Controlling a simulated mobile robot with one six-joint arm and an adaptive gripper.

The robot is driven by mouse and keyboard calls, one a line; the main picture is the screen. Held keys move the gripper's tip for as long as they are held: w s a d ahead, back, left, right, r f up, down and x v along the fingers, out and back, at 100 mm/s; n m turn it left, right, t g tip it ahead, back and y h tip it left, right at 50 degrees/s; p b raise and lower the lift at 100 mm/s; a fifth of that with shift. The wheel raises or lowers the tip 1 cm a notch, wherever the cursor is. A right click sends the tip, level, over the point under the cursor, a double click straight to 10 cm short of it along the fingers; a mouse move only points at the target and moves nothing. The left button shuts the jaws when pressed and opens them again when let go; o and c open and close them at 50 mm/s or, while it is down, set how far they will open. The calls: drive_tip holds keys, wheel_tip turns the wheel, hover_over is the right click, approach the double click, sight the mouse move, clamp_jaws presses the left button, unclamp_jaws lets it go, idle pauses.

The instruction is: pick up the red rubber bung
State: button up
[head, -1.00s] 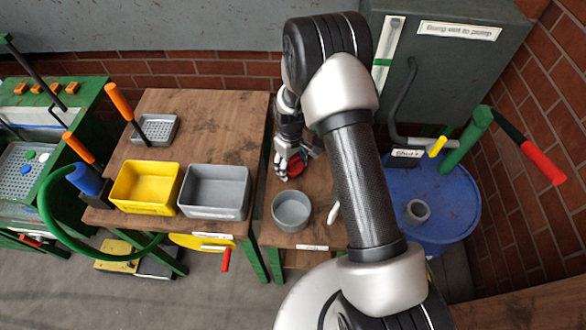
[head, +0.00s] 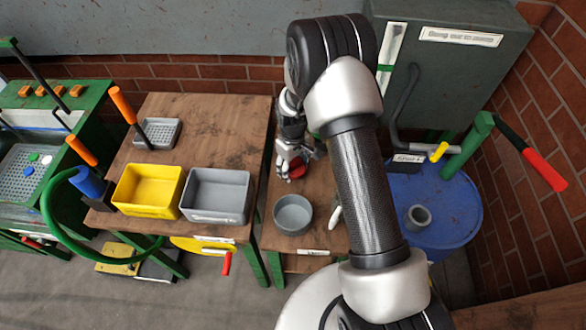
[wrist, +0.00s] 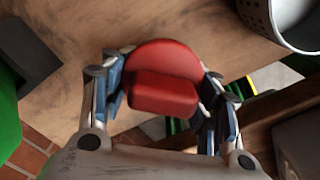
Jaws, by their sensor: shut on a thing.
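The red rubber bung (wrist: 165,80) is between the two fingers of my gripper (wrist: 163,98) in the wrist view, with a finger pressed against each side. My gripper is shut on it. In the head view the bung (head: 297,168) shows as a small red patch at the fingertips of my gripper (head: 288,172), partly hidden by the fingers. It is over the small wooden table behind the grey bowl. I cannot tell for sure whether it is clear of the tabletop.
A round grey bowl (head: 293,214) stands on the same table, in front of my gripper. A yellow bin (head: 147,210) and a grey bin (head: 214,217) stand on the table to the left. A blue drum (head: 432,200) with a grey ring on top is at the right.

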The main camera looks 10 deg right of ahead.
wheel_tip(320, 180, up, 19)
drive_tip(key=p, duration=0.4)
drive_tip(key=shift+p, duration=0.4)
